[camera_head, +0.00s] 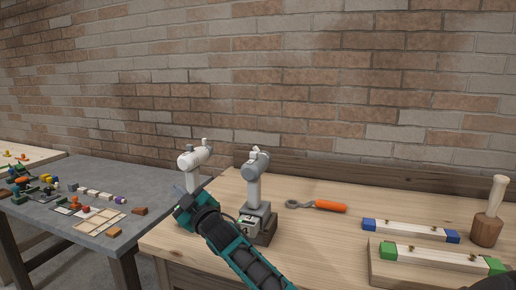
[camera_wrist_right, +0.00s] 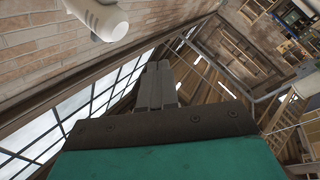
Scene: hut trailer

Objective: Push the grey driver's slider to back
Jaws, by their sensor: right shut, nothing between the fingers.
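The grey driver (camera_head: 254,182) stands upright in a dark base on the wooden bench, its head at the top. A small raised piece (camera_head: 256,149) shows on top of its head; I cannot tell for sure whether it is the slider. A white driver (camera_head: 193,160) stands just left of it and also shows, cropped, at the top of the right wrist view (camera_wrist_right: 97,18). My right gripper (camera_head: 178,190) is left of the grey driver and in front of the white one's lower part. Its fingers (camera_wrist_right: 157,85) are shut and empty. My left gripper is not in view.
An orange-handled wrench (camera_head: 318,205) lies right of the grey driver. Blue-ended (camera_head: 410,231) and green-ended (camera_head: 438,257) bars and a mallet (camera_head: 489,214) are further right. A grey table (camera_head: 105,172) with small parts is at left. A brick wall (camera_head: 300,90) stands behind.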

